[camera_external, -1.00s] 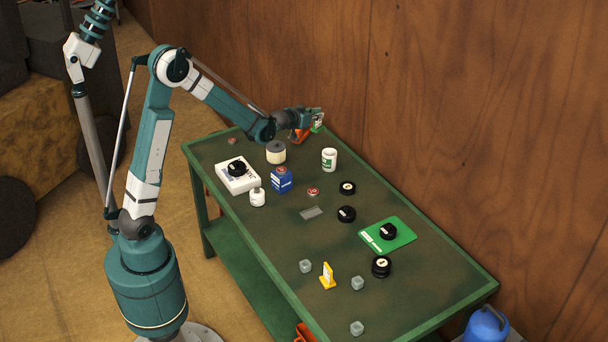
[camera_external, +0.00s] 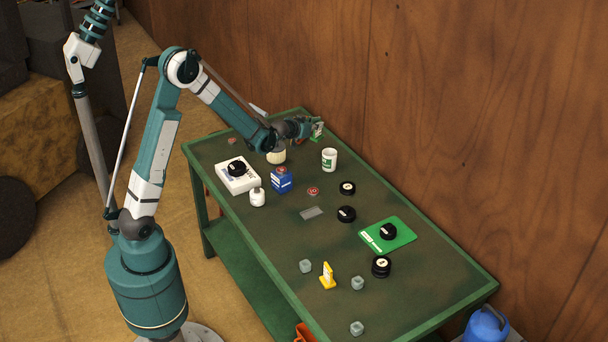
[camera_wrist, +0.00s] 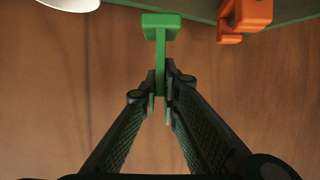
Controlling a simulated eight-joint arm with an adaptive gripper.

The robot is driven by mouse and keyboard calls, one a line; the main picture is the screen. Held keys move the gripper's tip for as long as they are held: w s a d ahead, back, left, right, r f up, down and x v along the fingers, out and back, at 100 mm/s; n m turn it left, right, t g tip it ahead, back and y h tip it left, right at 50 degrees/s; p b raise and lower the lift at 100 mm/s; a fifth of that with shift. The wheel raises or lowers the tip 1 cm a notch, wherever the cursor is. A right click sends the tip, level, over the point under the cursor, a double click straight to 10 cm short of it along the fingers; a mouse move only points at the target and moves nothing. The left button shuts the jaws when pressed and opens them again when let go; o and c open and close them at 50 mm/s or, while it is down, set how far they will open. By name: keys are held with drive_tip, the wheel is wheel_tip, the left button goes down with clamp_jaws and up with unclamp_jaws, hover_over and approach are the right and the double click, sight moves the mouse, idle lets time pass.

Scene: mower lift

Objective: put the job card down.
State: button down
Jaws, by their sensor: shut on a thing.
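The job card shows as a small green and white piece (camera_external: 317,131) at the tip of my gripper in the external view. In the wrist view I see it edge-on as a green piece (camera_wrist: 161,27) with a narrow stem between the fingers. My gripper (camera_wrist: 160,92) is shut on that stem. In the external view my gripper (camera_external: 311,129) is over the far end of the green workbench (camera_external: 270,235), near the wooden wall. I cannot tell whether the card touches the bench. Its face is mostly hidden.
An orange clamp (camera_wrist: 246,16) is at the bench edge, near the card. A white cup (camera_external: 329,159) stands nearby, and a cream roll (camera_external: 277,157) is partly behind my arm.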

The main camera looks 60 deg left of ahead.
sight(314, 136)
drive_tip(key=shift+f+b, duration=0.75)
drive_tip(key=shift+f, duration=2.3)
drive_tip(key=shift+f+b, duration=0.5)
drive_tip(key=shift+f, duration=1.4)
drive_tip(key=shift+f, duration=0.15)
drive_tip(key=c, duration=2.6)
unclamp_jaws()
